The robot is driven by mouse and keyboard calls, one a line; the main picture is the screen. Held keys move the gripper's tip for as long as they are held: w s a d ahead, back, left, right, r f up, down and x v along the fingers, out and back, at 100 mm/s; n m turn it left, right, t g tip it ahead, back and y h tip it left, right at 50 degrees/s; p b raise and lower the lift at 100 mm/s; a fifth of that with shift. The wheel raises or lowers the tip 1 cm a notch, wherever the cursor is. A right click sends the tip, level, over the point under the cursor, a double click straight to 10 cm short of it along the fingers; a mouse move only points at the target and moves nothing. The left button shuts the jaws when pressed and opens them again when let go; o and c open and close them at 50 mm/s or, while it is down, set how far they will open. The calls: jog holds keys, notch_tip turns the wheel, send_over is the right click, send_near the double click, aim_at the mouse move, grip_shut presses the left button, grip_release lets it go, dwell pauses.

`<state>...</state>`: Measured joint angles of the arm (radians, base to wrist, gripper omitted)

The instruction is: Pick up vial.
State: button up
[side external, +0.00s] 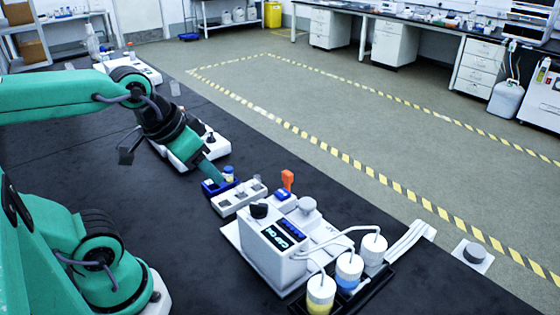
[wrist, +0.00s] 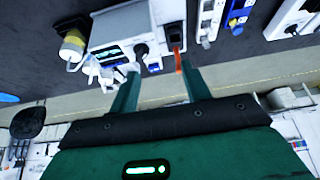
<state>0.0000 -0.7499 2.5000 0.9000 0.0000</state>
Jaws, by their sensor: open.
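A small vial (side external: 228,174) with a blue cap and a pale yellowish body stands upright at a small blue rack (side external: 209,187) in the side view. The blue rack also shows in the wrist view (wrist: 238,13), near the top right, with a small yellowish spot on it. My gripper (side external: 217,180) points down close to the left of the vial in the side view; the exact gap is hard to tell. In the wrist view my gripper (wrist: 159,72) has its two green fingers apart, with nothing held between them. The vial is not clearly seen between the fingers.
A white tray with grey wells (side external: 238,199) sits just in front of the rack. A white instrument (side external: 270,245) with blue displays and an orange-topped part (side external: 288,180) stand nearby. Tubes run to bottles (side external: 348,270). Another white device (side external: 205,153) lies behind the rack.

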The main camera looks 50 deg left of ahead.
jog(key=shift+w, duration=0.1)
dwell(0.3)
jog(key=m+g, duration=0.2)
jog(key=g, duration=0.3)
send_over(257, 177)
jog(key=f, duration=1.2)
jog(key=shift+s+d+f, duration=0.15)
jog(key=shift+s+f, duration=0.05)
jog(key=shift+w+a+f+m+g, duration=0.25)
jog(key=shift+a+f+m+g, duration=0.1)
jog(key=shift+f, duration=0.15)
jog(key=shift+d+f, duration=0.1)
jog(key=shift+f, duration=3.8)
